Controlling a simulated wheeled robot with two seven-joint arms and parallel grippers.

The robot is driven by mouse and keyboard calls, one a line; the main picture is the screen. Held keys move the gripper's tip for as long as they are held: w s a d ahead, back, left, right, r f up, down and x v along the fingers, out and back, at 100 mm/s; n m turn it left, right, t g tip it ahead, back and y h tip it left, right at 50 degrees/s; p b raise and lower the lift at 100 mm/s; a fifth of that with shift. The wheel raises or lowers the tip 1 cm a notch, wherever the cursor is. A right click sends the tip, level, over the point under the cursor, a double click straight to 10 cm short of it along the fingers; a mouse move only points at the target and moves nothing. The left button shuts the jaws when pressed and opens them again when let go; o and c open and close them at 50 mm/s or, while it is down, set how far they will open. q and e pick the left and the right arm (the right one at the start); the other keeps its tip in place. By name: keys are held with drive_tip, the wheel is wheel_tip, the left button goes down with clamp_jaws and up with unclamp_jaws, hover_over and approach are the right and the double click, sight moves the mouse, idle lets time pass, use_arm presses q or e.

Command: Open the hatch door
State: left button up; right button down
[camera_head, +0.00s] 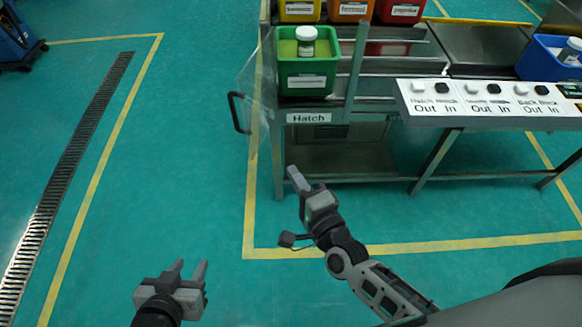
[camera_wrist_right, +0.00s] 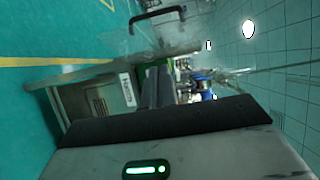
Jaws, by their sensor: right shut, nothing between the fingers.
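The hatch door is a clear panel (camera_head: 261,85) with a black handle (camera_head: 236,112), left of the metal frame labelled "Hatch" (camera_head: 309,118). The panel stands swung out at an angle from the frame. In the right wrist view the clear panel (camera_wrist_right: 150,42) and its black handle (camera_wrist_right: 158,14) show beyond my fingers. My right gripper (camera_head: 294,177) is shut and empty, below and right of the handle in the head view, apart from it. It also shows in the right wrist view (camera_wrist_right: 158,85). My left gripper (camera_head: 191,268) is open and empty at the lower left, away from the door.
A green bin with a white jar (camera_head: 307,75) stands behind the hatch frame. A white button panel (camera_head: 490,98) is on the right, on a metal table with legs. A blue bin (camera_head: 547,58) stands further right.

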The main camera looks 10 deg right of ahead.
drive_tip(key=shift+s+d, duration=0.15)
drive_tip(key=shift+s, duration=0.3)
drive_tip(key=c, duration=1.8)
unclamp_jaws()
drive_tip(key=shift+s, duration=0.35)
drive_tip(key=o, duration=0.3)
drive_tip(key=s+n+g, duration=0.1)
drive_tip(key=n, duration=0.2)
drive_tip(key=s+f+n+g, duration=0.1)
drive_tip(key=s+n, duration=0.1)
drive_tip(key=n, duration=0.1)
drive_tip(key=s+f+n+g+y, duration=0.1)
drive_tip(key=s+n, duration=0.1)
drive_tip(key=shift+s+f+n, duration=0.1)
drive_tip(key=shift+n, duration=0.3)
drive_tip(key=shift+o, duration=0.2)
drive_tip(key=s+d+f+n+g+h, duration=0.2)
drive_tip(key=s+d+f+n+g, duration=0.1)
drive_tip(key=n, duration=0.5)
drive_tip(key=s+d+g, duration=0.1)
drive_tip(key=s+d, duration=0.1)
drive_tip(key=s, duration=0.1)
drive_tip(key=shift+d+n+h, duration=0.25)
drive_tip(key=shift+n+h, duration=0.15)
drive_tip(key=shift+s, duration=0.15)
